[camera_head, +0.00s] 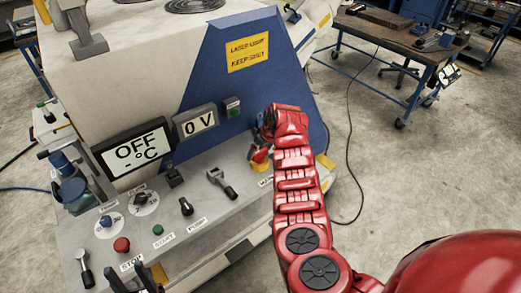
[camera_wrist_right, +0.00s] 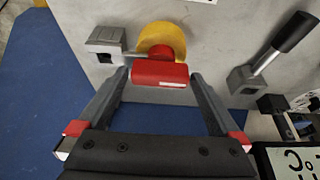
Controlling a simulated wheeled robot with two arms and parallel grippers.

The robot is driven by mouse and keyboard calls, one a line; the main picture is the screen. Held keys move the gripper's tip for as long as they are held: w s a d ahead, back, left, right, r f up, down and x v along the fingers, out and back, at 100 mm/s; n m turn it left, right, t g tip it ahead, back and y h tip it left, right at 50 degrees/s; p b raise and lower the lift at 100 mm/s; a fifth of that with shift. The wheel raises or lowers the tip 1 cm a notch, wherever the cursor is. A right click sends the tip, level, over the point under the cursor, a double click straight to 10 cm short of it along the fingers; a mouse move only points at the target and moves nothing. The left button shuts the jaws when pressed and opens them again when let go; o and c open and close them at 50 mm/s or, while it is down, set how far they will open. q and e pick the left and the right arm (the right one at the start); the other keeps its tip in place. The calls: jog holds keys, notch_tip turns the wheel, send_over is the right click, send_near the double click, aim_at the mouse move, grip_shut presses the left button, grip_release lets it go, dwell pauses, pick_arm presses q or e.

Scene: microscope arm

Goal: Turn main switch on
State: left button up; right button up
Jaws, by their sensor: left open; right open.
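The main switch is a red handle (camera_wrist_right: 160,73) on a round yellow plate (camera_wrist_right: 163,36), on the machine's grey panel. In the head view the switch (camera_head: 261,156) is partly hidden by my red right arm. My right gripper (camera_wrist_right: 157,80) is open, with one finger on each side of the red handle in the right wrist view. I cannot tell whether the fingers touch it. In the head view this gripper (camera_head: 267,122) is mostly hidden by the arm. My left gripper (camera_head: 138,279) shows as dark, parted fingers at the bottom edge, open and empty, by the panel's front.
The panel holds a red stop button (camera_head: 121,245), a green button (camera_head: 158,230), black knobs, and a lever (camera_head: 221,183) near the switch. Displays (camera_head: 134,153) reading "OFF °C" and "0 V" stand behind. A workbench (camera_head: 405,40) is at the back right; the floor between is mostly clear.

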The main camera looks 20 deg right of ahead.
grip_shut()
dwell(0.5)
